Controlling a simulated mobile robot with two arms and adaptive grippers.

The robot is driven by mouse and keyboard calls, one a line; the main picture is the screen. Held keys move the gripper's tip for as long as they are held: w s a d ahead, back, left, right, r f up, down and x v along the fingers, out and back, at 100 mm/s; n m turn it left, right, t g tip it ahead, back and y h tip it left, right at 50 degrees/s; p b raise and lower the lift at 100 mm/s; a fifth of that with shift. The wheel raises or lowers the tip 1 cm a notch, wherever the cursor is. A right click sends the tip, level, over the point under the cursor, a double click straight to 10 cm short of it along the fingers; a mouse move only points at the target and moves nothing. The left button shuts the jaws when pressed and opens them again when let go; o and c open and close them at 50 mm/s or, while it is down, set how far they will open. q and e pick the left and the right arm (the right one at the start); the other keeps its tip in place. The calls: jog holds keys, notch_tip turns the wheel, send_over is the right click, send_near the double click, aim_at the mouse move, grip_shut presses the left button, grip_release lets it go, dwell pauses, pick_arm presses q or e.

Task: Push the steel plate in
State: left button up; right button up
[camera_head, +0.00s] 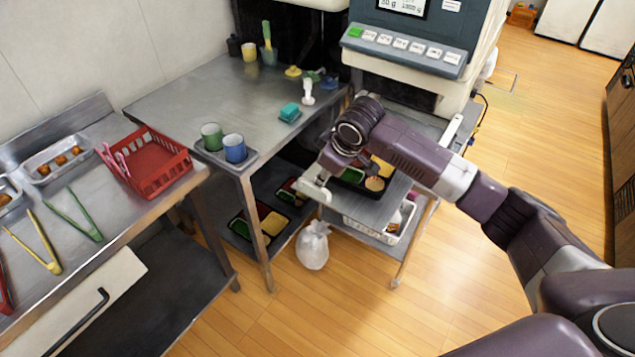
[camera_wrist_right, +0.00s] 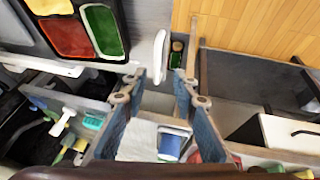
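The steel plate (camera_head: 375,212) is a grey sheet sticking out toward the front from under the weighing machine. A black bento tray (camera_head: 352,181) with coloured food sections lies on it, partly hidden by my right arm. A white handle-like piece (camera_head: 313,190) is at the plate's left front edge. My right gripper (camera_head: 327,170) is down at this edge, its fingers mostly hidden in the head view. In the right wrist view its two fingers (camera_wrist_right: 160,82) are spread with a gap between them, the white piece (camera_wrist_right: 159,50) just beyond the tips. Contact cannot be told. My left gripper is not in view.
A steel table (camera_head: 195,105) with green and blue cups stands left of the plate. Filled bento trays (camera_head: 262,220) lie on its lower shelf. A white bag (camera_head: 313,246) sits on the floor below, and a white basket (camera_head: 385,232) is under the plate. The wooden floor in front is clear.

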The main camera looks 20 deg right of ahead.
jog(key=shift+x, duration=3.65)
jog(key=shift+w+d, duration=0.15)
jog(key=shift+r, duration=0.1)
grip_shut()
